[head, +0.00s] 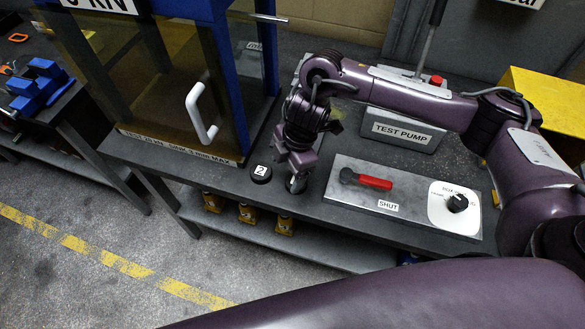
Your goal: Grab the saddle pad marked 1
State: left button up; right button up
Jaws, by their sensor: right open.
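A round black pad with a white label marked 2 (261,172) lies near the front edge of the dark bench. No pad marked 1 can be read; the spot under my right gripper is largely hidden. My right gripper (297,183) is open and points down at the bench top, just right of the pad marked 2. Its grey fingertips are low, close to the bench surface. I cannot tell whether a pad sits between them. My left gripper is not in view.
A blue-framed press with a white-handled clear door (203,112) stands left of the gripper. A metal panel with a red lever (374,182) marked SHUT and a black knob (457,203) lies right. The test pump (402,132) stands behind. Yellow items (246,213) sit on the lower shelf.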

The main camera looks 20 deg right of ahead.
jog(key=d, duration=0.3)
jog(key=shift+w+d+r+h, duration=0.15)
jog(key=shift+w+r+h, duration=0.15)
jog(key=shift+r+h, duration=0.1)
jog(key=shift+f, duration=0.4)
notch_tip(320, 180, down, 2)
jog(key=shift+s+f, duration=0.1)
jog(key=shift+f, duration=0.05)
jog(key=f, duration=0.4)
jog(key=shift+w+a+f, duration=0.15)
jog(key=shift+w+a, duration=0.05)
jog(key=c, duration=1.1)
